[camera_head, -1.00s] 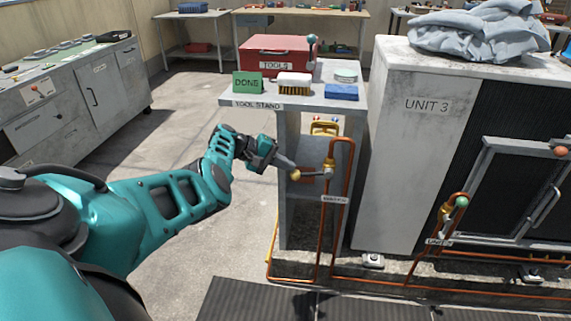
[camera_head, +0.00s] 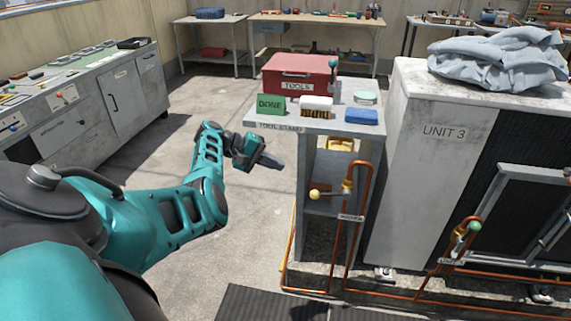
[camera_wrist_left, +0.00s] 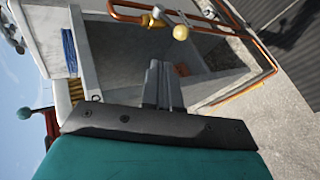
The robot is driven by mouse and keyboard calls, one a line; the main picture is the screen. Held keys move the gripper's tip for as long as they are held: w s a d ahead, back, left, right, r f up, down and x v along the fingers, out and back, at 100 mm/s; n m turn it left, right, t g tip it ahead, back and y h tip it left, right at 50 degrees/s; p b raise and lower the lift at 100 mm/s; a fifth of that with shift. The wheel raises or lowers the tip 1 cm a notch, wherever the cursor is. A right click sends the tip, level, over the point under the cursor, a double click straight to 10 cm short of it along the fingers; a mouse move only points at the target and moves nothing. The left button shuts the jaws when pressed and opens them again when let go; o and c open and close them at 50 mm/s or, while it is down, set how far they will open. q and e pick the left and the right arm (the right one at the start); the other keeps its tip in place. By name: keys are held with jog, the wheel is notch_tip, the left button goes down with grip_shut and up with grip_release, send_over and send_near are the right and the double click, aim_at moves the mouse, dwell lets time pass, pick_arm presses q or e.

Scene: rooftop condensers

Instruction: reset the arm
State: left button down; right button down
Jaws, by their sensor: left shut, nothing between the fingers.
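My left arm (camera_head: 150,215) reaches in from the left in the head view. My left gripper (camera_head: 278,164) is shut and empty, in open air just left of the tool stand. In the left wrist view the closed fingers (camera_wrist_left: 161,72) point toward the stand's open side, touching nothing. The valve's yellow ball knob (camera_head: 315,195) stands right of and below the gripper, apart from it. The knob also shows in the left wrist view (camera_wrist_left: 180,32). My right gripper is not in view.
The tool stand (camera_head: 275,124) bears a red toolbox (camera_head: 300,76), a green DONE block (camera_head: 271,105), a brush (camera_head: 316,103) and a blue block (camera_head: 361,117). Copper pipes (camera_head: 357,235) run in front. Unit 3 (camera_head: 410,160) stands right. The floor (camera_head: 240,245) left of the stand is clear.

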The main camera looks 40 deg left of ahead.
pick_arm(q)
jog(key=shift+s+a+r, duration=0.1)
dwell(0.3)
jog(key=s+a+f+m+g+y+p, duration=0.1)
jog(key=s+a+f+m+g+y, duration=0.15)
jog(key=s+f+y, duration=0.55)
jog(key=s+d+f+m+y+p, duration=0.1)
jog(key=s+d+f+m, duration=0.1)
jog(key=d+f+m, duration=0.35)
jog(key=s+d+r+m+t+h, duration=0.1)
jog(key=s+d, duration=0.3)
jog(key=d, duration=0.6)
jog(key=s+d+r+m+t+h+p, duration=0.1)
jog(key=s+d+r+m, duration=0.1)
jog(key=d, duration=0.8)
jog(key=s+d+r+m+t+h, duration=0.1)
jog(key=s+d, duration=0.4)
jog(key=d, duration=0.5)
jog(key=shift+s+d+r+m+t+h+p, duration=0.2)
jog(key=shift+s+d+m+t+h+p, duration=0.15)
jog(key=shift+m+t+h, duration=0.45)
jog(key=shift+g+y, duration=0.25)
jog(key=shift+y, duration=0.05)
